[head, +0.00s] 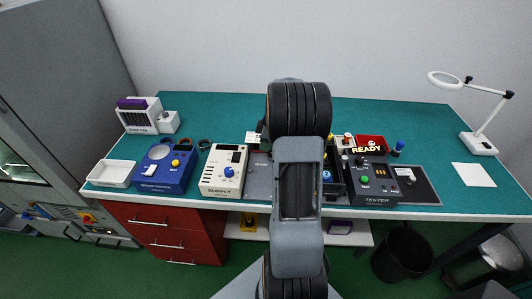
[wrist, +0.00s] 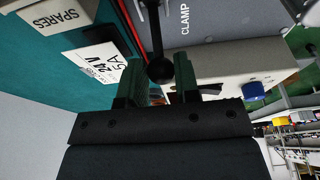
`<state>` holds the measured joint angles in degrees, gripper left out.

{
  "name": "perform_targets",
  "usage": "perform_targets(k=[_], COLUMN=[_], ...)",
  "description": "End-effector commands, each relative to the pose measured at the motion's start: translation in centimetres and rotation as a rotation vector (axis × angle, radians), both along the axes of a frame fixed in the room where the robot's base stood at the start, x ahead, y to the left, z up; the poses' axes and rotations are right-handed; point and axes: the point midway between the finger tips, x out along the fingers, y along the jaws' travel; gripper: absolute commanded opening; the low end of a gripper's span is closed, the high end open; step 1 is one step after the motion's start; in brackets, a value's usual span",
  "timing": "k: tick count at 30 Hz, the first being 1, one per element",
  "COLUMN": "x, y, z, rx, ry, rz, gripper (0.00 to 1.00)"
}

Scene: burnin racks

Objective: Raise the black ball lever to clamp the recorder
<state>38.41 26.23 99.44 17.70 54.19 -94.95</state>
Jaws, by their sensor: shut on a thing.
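The black ball lever (wrist: 160,70) shows in the wrist view as a ball on a thin dark rod that runs to the top edge. My gripper (wrist: 161,66) has its two green fingers on either side of the ball and is shut on it. The grey plate beside the rod carries the word CLAMP (wrist: 185,18). In the head view my arm hides the lever, my fingertips and the middle of the bench. I cannot make out the recorder for certain in either view.
A white SUPPLY box (head: 223,171) and a blue box (head: 168,165) stand left of my arm. A dark TESTER (head: 375,183) with a lit READY sign stands to the right. A pale block with a blue knob (wrist: 254,90) is close beside the fingers.

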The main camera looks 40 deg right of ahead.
Motion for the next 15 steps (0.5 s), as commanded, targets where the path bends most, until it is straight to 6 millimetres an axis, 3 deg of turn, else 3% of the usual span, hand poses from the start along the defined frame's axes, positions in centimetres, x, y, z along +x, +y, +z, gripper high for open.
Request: perform_targets(k=[15], x=[-1.03], y=[-1.08], z=[0.23], rx=[-0.002], ry=[0.003], rz=[0.0], gripper=[0.09])
